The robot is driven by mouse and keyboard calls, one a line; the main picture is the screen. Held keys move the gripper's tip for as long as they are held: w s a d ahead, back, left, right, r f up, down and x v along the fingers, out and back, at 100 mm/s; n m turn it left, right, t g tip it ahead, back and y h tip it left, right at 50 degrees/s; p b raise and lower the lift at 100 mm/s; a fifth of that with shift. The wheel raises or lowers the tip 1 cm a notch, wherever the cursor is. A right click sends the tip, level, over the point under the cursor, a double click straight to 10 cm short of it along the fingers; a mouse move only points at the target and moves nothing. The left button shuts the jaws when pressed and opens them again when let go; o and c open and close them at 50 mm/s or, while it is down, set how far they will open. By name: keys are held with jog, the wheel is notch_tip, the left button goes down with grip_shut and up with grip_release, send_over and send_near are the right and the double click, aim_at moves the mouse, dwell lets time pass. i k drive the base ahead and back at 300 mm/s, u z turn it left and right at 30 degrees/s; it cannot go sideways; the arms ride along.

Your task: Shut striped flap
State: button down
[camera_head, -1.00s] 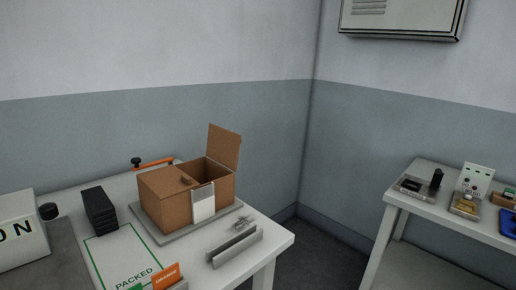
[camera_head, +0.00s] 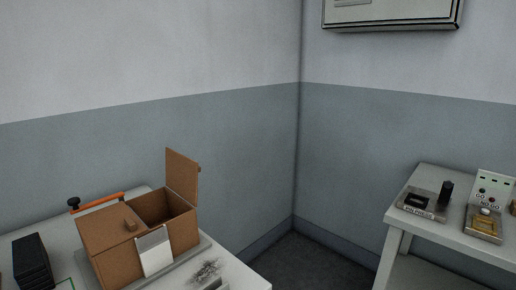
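A brown cardboard box (camera_head: 112,262) stands on a grey base on the white table at the lower left. A white label (camera_head: 153,250) is on the front of the box. My gripper is not in view.
A dark stack (camera_head: 32,262) and an orange-handled tool (camera_head: 98,201) sit left of and behind the box. Small dark bits (camera_head: 206,270) lie right of it. A second table (camera_head: 450,228) with devices stands at right. Dark floor lies between the tables.

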aim_at(182, 172)
jog(key=z, duration=0.1)
jog(key=i, duration=1.05)
jog(key=u, duration=0.55)
jog(key=i, duration=0.5)
jog(key=u, duration=0.45)
